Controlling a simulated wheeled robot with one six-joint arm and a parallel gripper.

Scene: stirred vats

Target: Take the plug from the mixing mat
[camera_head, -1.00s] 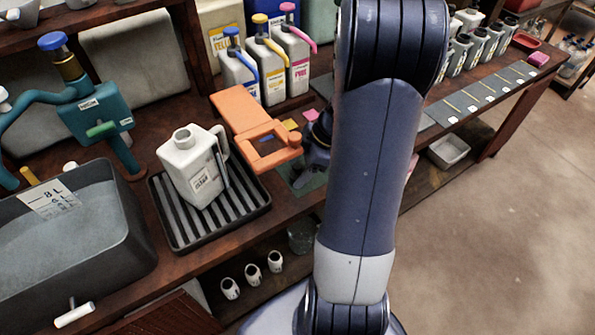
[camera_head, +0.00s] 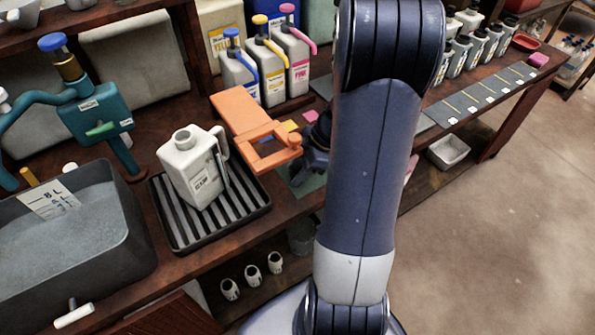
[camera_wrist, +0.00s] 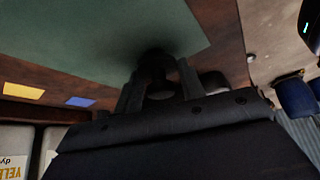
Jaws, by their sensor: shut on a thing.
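The mixing mat (camera_head: 308,184) is a dark green sheet on the bench, partly hidden by my arm in the head view. It fills the upper part of the wrist view (camera_wrist: 100,45). My gripper (camera_head: 314,158) is low over the mat, beside the orange frame. In the wrist view my gripper (camera_wrist: 160,88) is shut on a dark round thing, which I take to be the plug (camera_wrist: 157,66). The plug is in shadow against the mat's surface; I cannot tell whether it touches the mat.
An orange stand with an open frame (camera_head: 238,108) is just left of my gripper. A white jug (camera_head: 190,162) stands on a ribbed black tray (camera_head: 174,232). Blue, yellow and pink capped bottles (camera_head: 270,75) stand behind. A grey water tub (camera_head: 125,245) is at left.

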